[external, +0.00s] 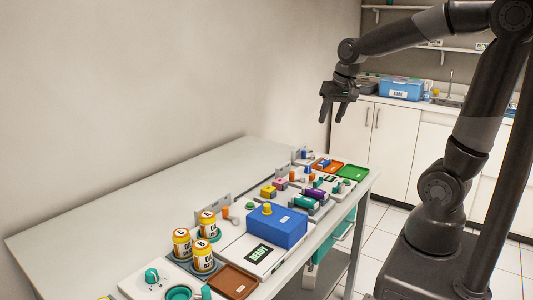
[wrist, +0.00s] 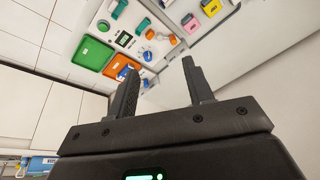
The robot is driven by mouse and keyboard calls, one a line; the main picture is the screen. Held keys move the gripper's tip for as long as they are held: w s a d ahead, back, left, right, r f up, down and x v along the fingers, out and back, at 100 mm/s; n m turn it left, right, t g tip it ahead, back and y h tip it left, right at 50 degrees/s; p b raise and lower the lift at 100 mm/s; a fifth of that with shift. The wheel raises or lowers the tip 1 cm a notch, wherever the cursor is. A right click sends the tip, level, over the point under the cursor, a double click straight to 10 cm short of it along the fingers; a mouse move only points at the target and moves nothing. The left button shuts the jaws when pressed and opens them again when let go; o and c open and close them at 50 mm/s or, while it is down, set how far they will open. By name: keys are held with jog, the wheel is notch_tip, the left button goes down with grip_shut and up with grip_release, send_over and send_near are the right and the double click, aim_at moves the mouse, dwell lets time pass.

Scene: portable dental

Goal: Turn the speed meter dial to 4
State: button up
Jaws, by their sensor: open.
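My gripper (external: 331,116) is open and empty, high above the far end of the table. Its two fingers also show in the wrist view (wrist: 160,68), apart with nothing between them. A teal dial knob (external: 152,275) stands on a white panel (external: 133,286) at the near end of the table, far from my gripper. Its markings are too small to read, so I cannot tell whether it is the speed meter dial or where it points. Small knobs and a display panel (wrist: 125,39) at the far end show in the wrist view.
A blue box (external: 276,228), a READY display (external: 257,253) and several orange-and-white bottles (external: 182,243) crowd the near table. A green tray (external: 351,172) lies at the far end. The table's wall side (external: 120,208) is bare.

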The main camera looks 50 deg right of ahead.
jog(key=w+d+f+m+g, duration=0.2)
jog(key=w+d+f+m, duration=0.2)
jog(key=w+d+f, duration=0.3)
jog(key=m+g, duration=0.1)
jog(key=m, duration=0.4)
send_over(308, 166)
notch_tip(308, 166, down, 8)
jog(key=shift+y, duration=0.3)
notch_tip(308, 166, down, 10)
jog(key=shift+s+f, duration=0.1)
jog(key=shift+f, duration=0.1)
jog(key=shift+c, duration=0.4)
jog(key=c, duration=0.9)
